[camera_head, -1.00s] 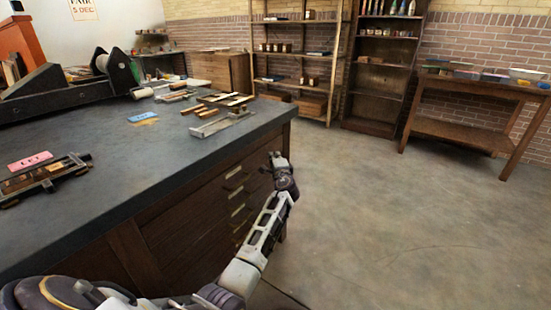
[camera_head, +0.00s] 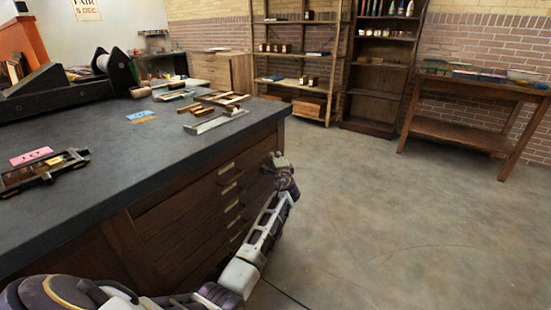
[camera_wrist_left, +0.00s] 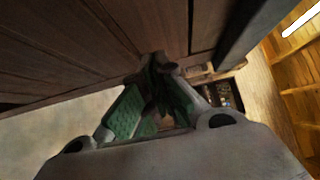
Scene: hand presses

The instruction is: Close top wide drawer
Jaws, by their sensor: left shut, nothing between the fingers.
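The top wide drawer (camera_head: 192,188) is the uppermost of a stack of brown wooden drawer fronts under the dark worktop. It has a pale label, and it looks flush or nearly flush with the cabinet; a small gap cannot be ruled out. My left gripper (camera_head: 277,157) is at the right end of the cabinet, just below the worktop corner. In the left wrist view, its green-padded fingers (camera_wrist_left: 158,68) are together and empty, close to brown wood panels (camera_wrist_left: 80,40). Contact with the wood cannot be told. My right gripper is not in view.
The dark worktop (camera_head: 130,165) holds a composing tray (camera_head: 45,170), a pink card, a blue card, wooden pieces and a press. Shelves (camera_head: 297,60) and a side table (camera_head: 470,105) stand along the brick wall. The floor (camera_head: 400,220) to the right is clear.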

